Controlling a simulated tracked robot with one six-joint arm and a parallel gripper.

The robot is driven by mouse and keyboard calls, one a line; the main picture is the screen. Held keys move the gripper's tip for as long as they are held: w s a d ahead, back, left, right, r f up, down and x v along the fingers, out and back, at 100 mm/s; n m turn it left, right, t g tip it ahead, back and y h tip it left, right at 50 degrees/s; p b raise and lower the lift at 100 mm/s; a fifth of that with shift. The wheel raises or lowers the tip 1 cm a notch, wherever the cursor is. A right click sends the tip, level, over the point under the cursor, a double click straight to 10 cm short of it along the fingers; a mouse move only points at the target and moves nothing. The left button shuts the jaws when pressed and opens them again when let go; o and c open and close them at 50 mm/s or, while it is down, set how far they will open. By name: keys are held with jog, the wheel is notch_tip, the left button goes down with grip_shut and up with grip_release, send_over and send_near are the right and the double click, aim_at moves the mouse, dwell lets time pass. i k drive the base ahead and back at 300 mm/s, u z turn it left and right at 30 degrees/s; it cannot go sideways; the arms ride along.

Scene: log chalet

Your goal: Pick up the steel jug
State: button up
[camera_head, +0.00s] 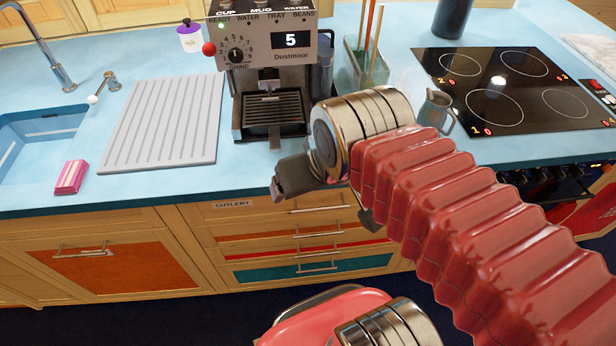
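The steel jug (437,112) stands upright on the blue counter, at the left edge of the black hob. It is small and grey, with its handle on the right; my arm hides part of its lower left side. My gripper (324,208) is at the end of my red ribbed arm, left of and nearer than the jug, over the counter's front edge. Its two dark fingers show apart, with nothing seen between them, so it looks open. The gripper is clear of the jug.
A coffee machine (268,75) stands left of the jug, with a glass container of sticks (366,65) between them. The hob (515,88) is to the right. A ribbed drainboard (165,120), pink sponge (71,177) and sink (35,140) are at left.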

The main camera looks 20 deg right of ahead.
aim_at(434, 113)
jog(key=z, duration=1.5)
